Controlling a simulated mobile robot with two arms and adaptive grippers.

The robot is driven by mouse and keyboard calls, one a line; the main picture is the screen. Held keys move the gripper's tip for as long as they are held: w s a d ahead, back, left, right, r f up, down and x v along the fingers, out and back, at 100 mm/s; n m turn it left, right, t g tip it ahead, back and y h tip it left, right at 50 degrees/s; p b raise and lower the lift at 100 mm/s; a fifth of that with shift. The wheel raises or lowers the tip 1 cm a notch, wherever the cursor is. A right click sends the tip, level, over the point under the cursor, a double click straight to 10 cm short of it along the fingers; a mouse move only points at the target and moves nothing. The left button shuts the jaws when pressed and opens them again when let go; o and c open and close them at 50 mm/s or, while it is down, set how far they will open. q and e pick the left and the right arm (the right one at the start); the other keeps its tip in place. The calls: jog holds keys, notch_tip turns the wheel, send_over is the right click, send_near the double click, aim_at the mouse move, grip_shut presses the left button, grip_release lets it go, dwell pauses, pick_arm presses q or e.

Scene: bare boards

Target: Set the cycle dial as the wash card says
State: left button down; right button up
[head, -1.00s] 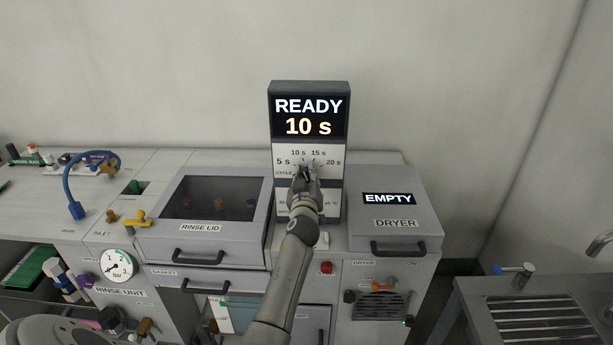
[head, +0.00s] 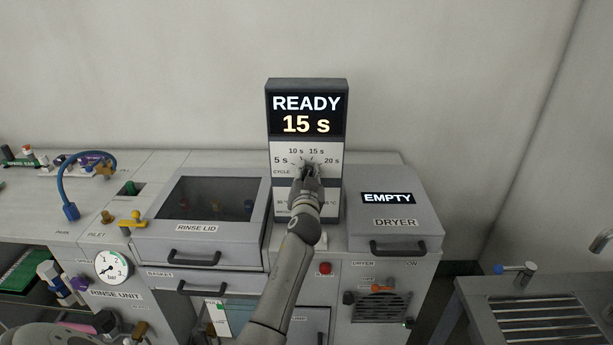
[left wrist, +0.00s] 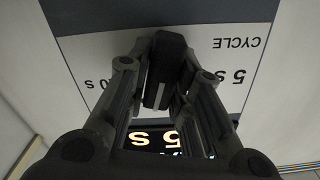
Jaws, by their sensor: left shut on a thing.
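The cycle dial (left wrist: 165,72) is a dark knob on the white panel (head: 284,182) below the display. In the head view, 5 s, 10 s, 15 s and 20 s are printed around it. My left gripper (head: 308,172) is shut on the dial and hides most of it. In the left wrist view its two fingers stand on either side of the knob. The display (head: 306,114) reads READY and 15 s. A pale card (head: 218,318) hangs low on the unit's front; its writing is too small to read. My right gripper is not in view.
The rinse lid (head: 208,220) is closed, left of the panel. The dryer (head: 394,232), marked EMPTY, is to the right. A red button (head: 325,268) sits below the panel. A blue hose (head: 68,185) and a yellow valve handle (head: 131,220) are on the left worktop.

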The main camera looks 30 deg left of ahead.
pick_arm(q)
jog(key=shift+m, duration=0.5)
jog(key=c, duration=1.3)
grip_release()
jog(key=shift+d, duration=0.1)
jog(key=shift+s+d, duration=0.1)
jog(key=shift+s, duration=0.1)
jog(key=v, duration=1.1)
jog(key=shift+s, duration=0.3)
